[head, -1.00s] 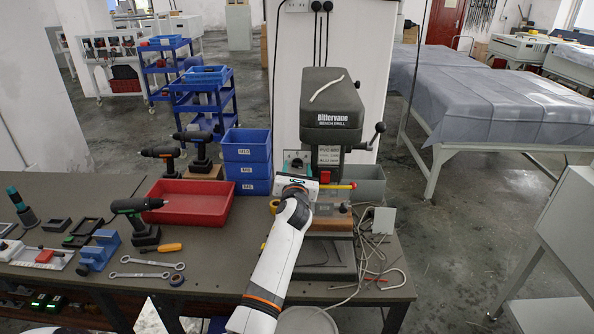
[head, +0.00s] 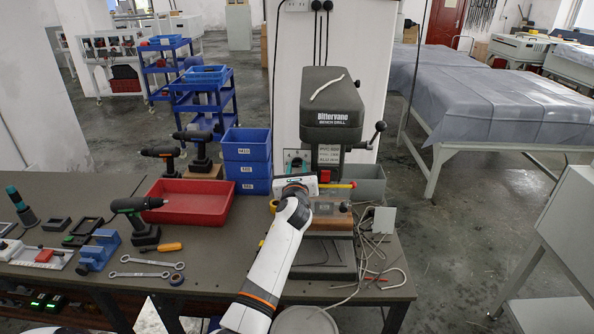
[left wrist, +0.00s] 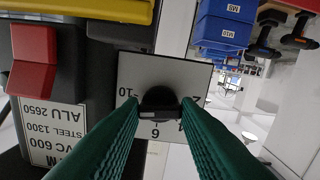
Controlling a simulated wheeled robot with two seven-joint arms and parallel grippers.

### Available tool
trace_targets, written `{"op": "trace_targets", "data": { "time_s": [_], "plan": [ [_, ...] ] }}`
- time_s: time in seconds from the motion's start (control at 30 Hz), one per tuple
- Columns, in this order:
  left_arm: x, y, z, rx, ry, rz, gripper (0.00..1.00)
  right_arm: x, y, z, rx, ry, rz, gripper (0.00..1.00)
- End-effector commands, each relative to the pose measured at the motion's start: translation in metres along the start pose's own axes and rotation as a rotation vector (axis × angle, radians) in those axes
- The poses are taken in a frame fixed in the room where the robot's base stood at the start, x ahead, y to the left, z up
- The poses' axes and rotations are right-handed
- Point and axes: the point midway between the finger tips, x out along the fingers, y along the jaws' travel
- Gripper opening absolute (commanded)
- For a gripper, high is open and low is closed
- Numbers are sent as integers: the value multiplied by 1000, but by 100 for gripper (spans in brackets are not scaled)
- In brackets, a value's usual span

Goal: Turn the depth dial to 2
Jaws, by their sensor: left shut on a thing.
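The depth dial is a black knob (left wrist: 160,98) on a light square plate (left wrist: 133,72) with black numbers around it, in the left wrist view. Some numbers are hidden by my fingers, and I cannot tell which number the knob points at. My left gripper (left wrist: 160,112) has green fingers closed on the two sides of the knob. In the head view my left gripper (head: 297,163) reaches the plate on the left side of the grey bench drill (head: 332,105); the knob is hidden there. My right gripper is not in view.
A red switch (left wrist: 34,62) and a yellow bar (left wrist: 90,8) are close to the dial. Blue bins (head: 246,160) and a red tray (head: 190,202) stand left of the drill. Loose cables (head: 376,240) lie on the bench to the right.

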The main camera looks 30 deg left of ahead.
Motion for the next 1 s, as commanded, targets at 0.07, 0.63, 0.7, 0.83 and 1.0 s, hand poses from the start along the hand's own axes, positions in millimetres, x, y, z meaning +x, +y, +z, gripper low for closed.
{"op": "trace_targets", "data": {
  "time_s": [0.07,0.63,0.7,0.83,1.0],
  "plan": [
    [0,0,0,-71,1,0,6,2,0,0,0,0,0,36],
    [0,-1,1,-615,2,1,6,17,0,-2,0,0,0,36],
    [0,-1,1,-683,2,1,6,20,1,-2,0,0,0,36],
    [0,-1,1,-806,2,0,6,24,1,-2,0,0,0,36],
    [0,-1,2,-969,1,0,6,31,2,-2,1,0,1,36]
  ]
}}
